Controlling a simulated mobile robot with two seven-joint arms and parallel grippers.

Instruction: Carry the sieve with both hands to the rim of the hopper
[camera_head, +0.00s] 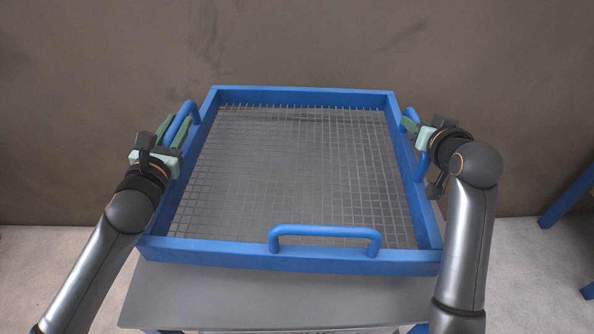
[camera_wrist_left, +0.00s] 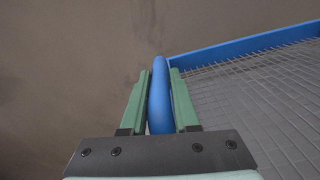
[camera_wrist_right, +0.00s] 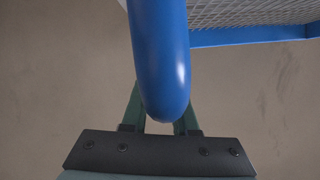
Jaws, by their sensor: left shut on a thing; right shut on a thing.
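The sieve (camera_head: 290,256) is a blue square frame with a grey wire mesh and blue bar handles. It lies roughly level over a grey table in the head view. My left gripper (camera_head: 176,135) is shut on the handle at its left side; the left wrist view shows the blue handle (camera_wrist_left: 159,95) between both green fingers. My right gripper (camera_head: 416,130) is shut on the handle at its right side; the right wrist view shows that handle (camera_wrist_right: 160,55) in front of the fingers, hiding part of them. No hopper can be made out in these frames.
A grey table top (camera_head: 250,298) shows under the near side of the sieve; whether they touch is unclear. A third handle (camera_head: 325,232) stands on the near frame side. A brown wall (camera_head: 300,40) is behind. Blue legs (camera_head: 568,197) stand at the far right.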

